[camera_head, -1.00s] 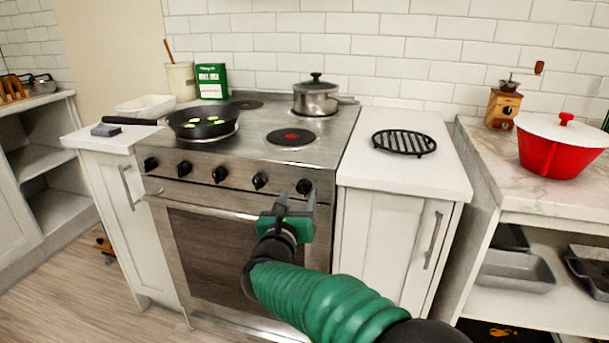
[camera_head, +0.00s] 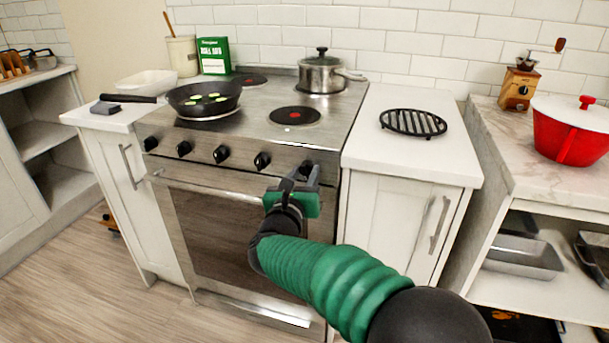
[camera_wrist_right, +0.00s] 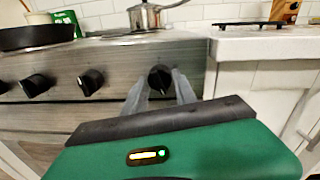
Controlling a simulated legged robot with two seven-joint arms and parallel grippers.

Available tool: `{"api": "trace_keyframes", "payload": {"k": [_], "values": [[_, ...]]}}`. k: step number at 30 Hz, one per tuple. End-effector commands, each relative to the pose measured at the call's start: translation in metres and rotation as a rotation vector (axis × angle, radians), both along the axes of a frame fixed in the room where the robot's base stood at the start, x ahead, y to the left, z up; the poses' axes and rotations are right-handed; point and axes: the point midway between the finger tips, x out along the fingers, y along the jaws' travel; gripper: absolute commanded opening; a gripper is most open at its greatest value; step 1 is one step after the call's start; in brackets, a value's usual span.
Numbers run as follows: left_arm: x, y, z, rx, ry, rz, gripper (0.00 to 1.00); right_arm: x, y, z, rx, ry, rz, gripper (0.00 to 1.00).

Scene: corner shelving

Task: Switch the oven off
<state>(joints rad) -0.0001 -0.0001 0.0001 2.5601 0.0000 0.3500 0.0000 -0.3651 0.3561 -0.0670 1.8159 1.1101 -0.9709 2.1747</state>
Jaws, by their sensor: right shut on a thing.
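The oven (camera_head: 225,225) is a steel range with a row of several black knobs along its front panel. My right gripper (camera_head: 304,170) is at the rightmost knob (camera_head: 310,166). In the right wrist view its two grey fingers (camera_wrist_right: 160,84) lie on either side of that knob (camera_wrist_right: 160,77) and are shut on it. In the head view the gripper partly covers the knob. The other knobs, such as the one to its left (camera_head: 262,160), are free. My left gripper is not in view.
A frying pan (camera_head: 203,98) and a lidded pot (camera_head: 321,74) stand on the cooktop. A black trivet (camera_head: 413,122) lies on the white counter to the right. A red pot (camera_head: 568,138) stands further right. The oven door handle (camera_head: 215,189) runs below the knobs.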

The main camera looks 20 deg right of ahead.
Motion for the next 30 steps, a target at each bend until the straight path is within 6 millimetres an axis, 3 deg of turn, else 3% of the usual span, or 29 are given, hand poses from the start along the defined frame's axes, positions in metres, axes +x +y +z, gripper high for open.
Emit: {"api": "trace_keyframes", "payload": {"k": [14, 30], "values": [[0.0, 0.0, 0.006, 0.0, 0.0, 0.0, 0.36, 0.0, 0.0, 0.0, -0.1, 0.07, 0.0, 0.0], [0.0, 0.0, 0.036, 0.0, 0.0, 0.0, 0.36, 0.001, 0.001, 0.002, -0.497, 0.341, 0.003, 0.0]]}}
